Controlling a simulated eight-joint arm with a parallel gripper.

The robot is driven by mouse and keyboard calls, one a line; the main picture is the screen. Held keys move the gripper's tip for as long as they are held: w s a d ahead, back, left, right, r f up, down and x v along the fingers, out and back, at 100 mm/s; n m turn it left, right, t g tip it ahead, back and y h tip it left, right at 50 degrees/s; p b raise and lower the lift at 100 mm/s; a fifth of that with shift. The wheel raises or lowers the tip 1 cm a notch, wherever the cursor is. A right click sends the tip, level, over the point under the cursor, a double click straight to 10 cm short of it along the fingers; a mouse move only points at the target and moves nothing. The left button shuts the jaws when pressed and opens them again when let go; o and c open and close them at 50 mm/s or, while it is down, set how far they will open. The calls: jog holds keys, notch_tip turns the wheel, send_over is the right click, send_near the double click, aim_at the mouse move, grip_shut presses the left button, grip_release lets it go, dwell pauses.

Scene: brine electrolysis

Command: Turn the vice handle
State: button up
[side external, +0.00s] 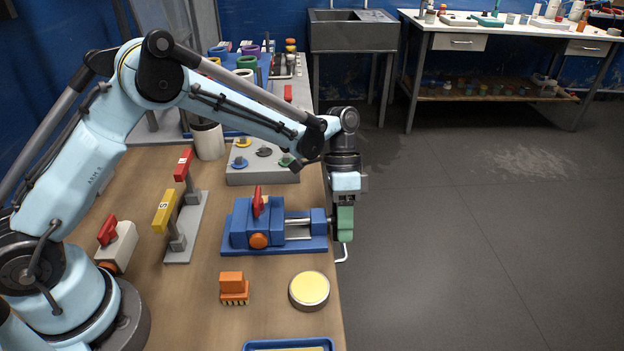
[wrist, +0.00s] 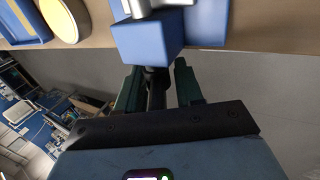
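The blue vice (side external: 262,238) sits on the wooden bench near its right edge, with bright metal rods between its jaws. A thin pale handle (side external: 343,252) shows just below my gripper (side external: 344,226), beyond the bench edge. My gripper points down at the vice's right end. In the wrist view, the vice's blue end block (wrist: 146,42) is ahead of my gripper (wrist: 158,66). Its two green fingers are apart, one on each side of a dark rod (wrist: 156,88) that stretches from the block. Gaps show beside the rod; most of the handle is hidden.
A round yellow-topped tin (side external: 309,289) and an orange block (side external: 233,287) stand in front of the vice. A grey box with coloured knobs (side external: 262,175) stands behind it. Red and yellow levers (side external: 165,210) are to the left. Open floor lies right of the bench.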

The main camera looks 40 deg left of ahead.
grip_shut()
dwell(0.3)
jog(key=shift+t+y, duration=1.1)
jog(key=t+y, duration=0.3)
jog(key=shift+w+a, duration=0.1)
jog(key=shift+w, duration=0.1)
jog(key=t+y, duration=0.4)
jog(key=t, duration=0.1)
jog(key=shift+w+y, duration=0.15)
jog(key=shift+y, duration=0.25)
jog(key=t+y, duration=0.4)
jog(key=shift+w+a+r, duration=0.1)
jog(key=shift+a+r, duration=0.1)
jog(key=shift+r, duration=0.05)
